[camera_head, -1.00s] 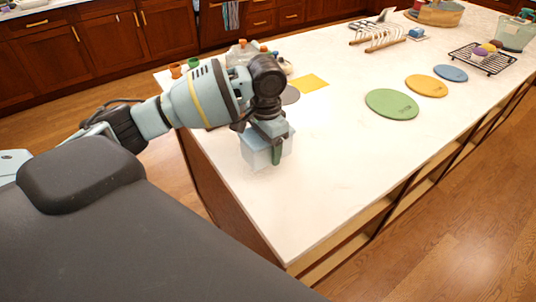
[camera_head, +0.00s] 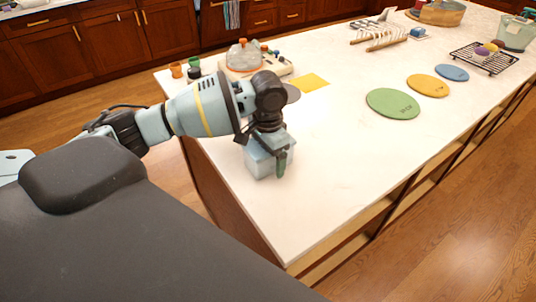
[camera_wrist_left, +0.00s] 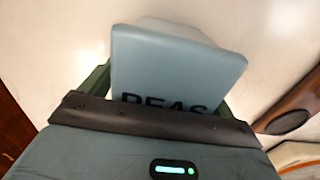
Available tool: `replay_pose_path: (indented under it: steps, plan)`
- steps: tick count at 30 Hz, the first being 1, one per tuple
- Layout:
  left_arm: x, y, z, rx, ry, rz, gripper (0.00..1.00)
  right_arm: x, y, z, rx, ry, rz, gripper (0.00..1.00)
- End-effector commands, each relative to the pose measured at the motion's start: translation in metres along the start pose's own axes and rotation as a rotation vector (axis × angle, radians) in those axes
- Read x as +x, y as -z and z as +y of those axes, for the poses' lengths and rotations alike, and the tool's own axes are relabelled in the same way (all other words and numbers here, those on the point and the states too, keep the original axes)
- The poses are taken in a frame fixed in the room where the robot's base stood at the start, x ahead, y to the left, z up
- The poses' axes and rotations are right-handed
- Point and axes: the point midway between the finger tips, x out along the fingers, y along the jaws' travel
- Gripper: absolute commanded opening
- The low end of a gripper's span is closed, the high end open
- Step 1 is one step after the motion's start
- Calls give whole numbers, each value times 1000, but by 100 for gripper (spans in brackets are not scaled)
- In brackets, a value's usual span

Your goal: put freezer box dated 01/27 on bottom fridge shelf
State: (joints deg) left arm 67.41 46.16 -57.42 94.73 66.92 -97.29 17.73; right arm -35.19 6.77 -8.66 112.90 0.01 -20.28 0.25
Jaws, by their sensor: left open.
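A pale blue box (camera_head: 258,164) sits at the near left end of the white counter. My left gripper (camera_head: 270,158) is over it, with one green finger showing on its right side. In the left wrist view the box (camera_wrist_left: 175,72) lies between the two open fingers, and dark letters that seem to read "PEAS" are partly cut off by the gripper body. No date shows on the visible faces. I cannot tell whether the fingers touch the box. No fridge shelf is in view, nor is my right gripper.
The white counter (camera_head: 330,165) is bare to the right of the box. Green (camera_head: 393,103), orange (camera_head: 428,86) and blue (camera_head: 451,73) discs lie further right.

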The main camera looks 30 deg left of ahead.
Motion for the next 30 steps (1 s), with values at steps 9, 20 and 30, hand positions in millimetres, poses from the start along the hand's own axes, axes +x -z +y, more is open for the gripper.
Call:
replay_pose_path:
  steps: [9, 20, 30]
  plan:
    - [-14, 1, 0, 0, 0, 3, 89, 0, 1, 0, -1, 0, 3, 36]
    - [-84, 1, 0, -1, 1, 5, 89, -2, 14, 3, -9, -4, 27, 36]
    - [-121, 0, 0, 0, -1, 1, 89, -2, 16, 5, -15, -6, 29, 36]
